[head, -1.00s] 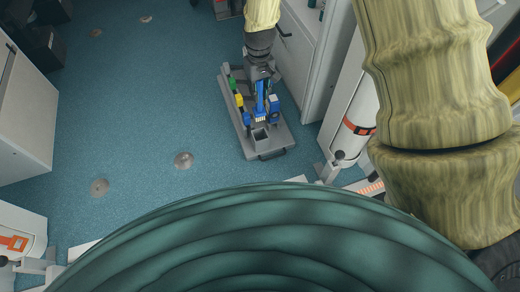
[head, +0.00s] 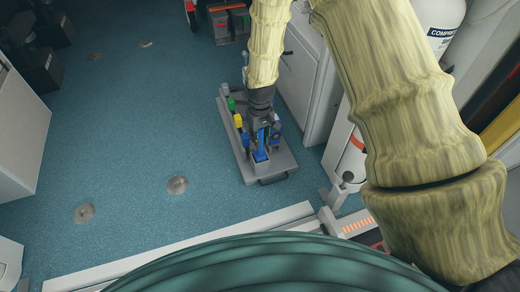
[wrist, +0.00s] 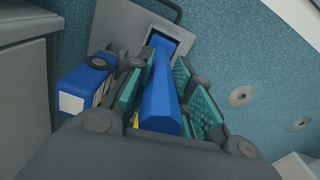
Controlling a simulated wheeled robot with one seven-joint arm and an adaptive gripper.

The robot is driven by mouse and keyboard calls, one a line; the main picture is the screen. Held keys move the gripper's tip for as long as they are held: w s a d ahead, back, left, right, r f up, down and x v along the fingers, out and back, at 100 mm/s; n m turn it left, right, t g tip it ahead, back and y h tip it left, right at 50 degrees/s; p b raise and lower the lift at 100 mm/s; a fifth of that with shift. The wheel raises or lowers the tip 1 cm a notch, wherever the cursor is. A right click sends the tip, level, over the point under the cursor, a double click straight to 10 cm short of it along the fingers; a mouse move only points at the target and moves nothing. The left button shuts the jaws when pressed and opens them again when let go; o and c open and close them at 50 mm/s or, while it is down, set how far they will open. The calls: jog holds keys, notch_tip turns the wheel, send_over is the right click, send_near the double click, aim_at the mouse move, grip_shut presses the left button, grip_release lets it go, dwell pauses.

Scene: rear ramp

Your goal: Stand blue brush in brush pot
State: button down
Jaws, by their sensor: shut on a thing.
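My gripper (head: 262,122) is shut on the blue brush (head: 261,151), seen just above the brush pot. In the wrist view the brush (wrist: 160,98) lies between the green-padded fingers and points away toward the pot. The brush pot (head: 258,168) is a grey square holder at the near end of a grey tray. The brush's lower end appears inside the pot's square opening, which also shows in the wrist view (wrist: 187,36). The bristles are hidden, and I cannot tell how deep the brush sits.
The grey tray (head: 283,163) has a handle at its near end. Green (head: 231,104) and yellow (head: 238,120) items stand at its left. A blue item (wrist: 84,84) is beside the gripper. A white cabinet (head: 308,85) stands close right; the floor at left is mostly clear.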

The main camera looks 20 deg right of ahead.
jog(key=shift+f+b, duration=1.4)
jog(key=shift+f, duration=1.3)
jog(key=c, duration=1.3)
grip_release()
notch_tip(320, 180, up, 12)
jog(key=p, duration=0.7)
jog(key=s+d+f, duration=0.1)
jog(key=s+f, duration=0.4)
jog(key=s, duration=0.7)
jog(key=s+d+f+m, duration=0.1)
jog(key=s+f, duration=0.5)
jog(key=s, duration=0.6)
jog(key=s+d+f+m, duration=0.1)
jog(key=s+f, duration=0.5)
jog(key=s, duration=0.6)
jog(key=shift+s+d, duration=0.2)
